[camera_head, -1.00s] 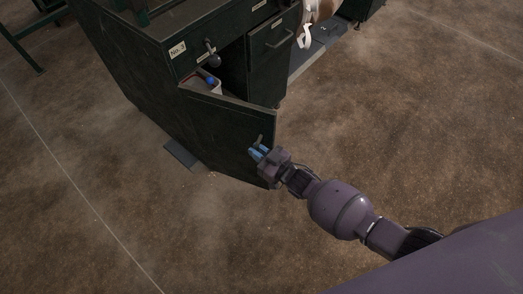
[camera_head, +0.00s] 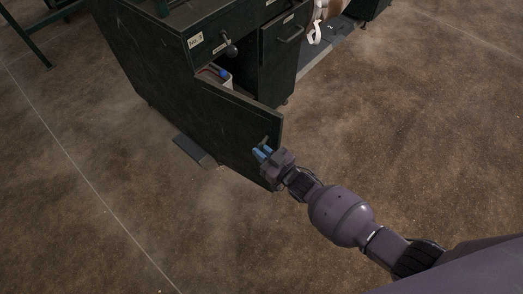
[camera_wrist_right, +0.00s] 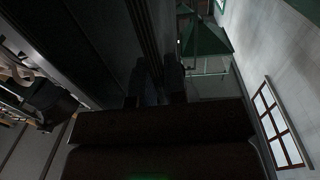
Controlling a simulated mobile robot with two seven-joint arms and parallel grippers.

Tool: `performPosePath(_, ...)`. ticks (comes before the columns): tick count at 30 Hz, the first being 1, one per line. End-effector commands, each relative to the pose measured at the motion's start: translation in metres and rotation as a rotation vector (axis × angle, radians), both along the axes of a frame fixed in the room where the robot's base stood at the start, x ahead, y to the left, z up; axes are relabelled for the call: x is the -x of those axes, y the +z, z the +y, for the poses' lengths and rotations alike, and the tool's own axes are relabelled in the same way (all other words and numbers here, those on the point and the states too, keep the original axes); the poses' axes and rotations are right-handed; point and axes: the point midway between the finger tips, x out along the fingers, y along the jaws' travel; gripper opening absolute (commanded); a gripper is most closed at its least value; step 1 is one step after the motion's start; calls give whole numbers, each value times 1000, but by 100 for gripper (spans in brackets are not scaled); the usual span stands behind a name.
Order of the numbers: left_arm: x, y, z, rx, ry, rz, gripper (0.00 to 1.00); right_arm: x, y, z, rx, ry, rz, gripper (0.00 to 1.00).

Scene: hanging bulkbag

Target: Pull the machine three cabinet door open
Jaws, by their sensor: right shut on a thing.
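The dark green cabinet (camera_head: 150,75) carries a "No. 3" label (camera_head: 195,41). Its door (camera_head: 235,115) stands swung outward, wide of the cabinet front, with the inside partly visible. My right gripper (camera_head: 263,152), with blue fingertips, is shut on the door handle (camera_head: 265,141) near the door's free edge. In the right wrist view the gripper fingers (camera_wrist_right: 160,82) are dark and what they hold is hard to make out. My left gripper is not in view.
A white and blue item (camera_head: 215,73) sits inside the opened compartment. A drawer with a black knob (camera_head: 231,50) is above it. A closed cabinet door (camera_head: 280,50) is to the right. A dark flat plate (camera_head: 195,151) lies on the floor by the cabinet. The floor at right is clear.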

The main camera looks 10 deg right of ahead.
Motion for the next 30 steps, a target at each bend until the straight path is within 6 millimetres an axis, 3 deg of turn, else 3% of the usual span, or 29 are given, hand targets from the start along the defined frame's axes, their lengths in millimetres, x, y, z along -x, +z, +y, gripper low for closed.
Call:
performPosePath(21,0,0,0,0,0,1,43,0,0,0,0,0,0,0)
performPosePath(22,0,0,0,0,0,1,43,0,0,0,0,0,0,16)
performPosePath(23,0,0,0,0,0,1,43,0,0,0,0,0,0,20)
performPosePath(30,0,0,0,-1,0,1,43,0,0,0,0,0,0,21)
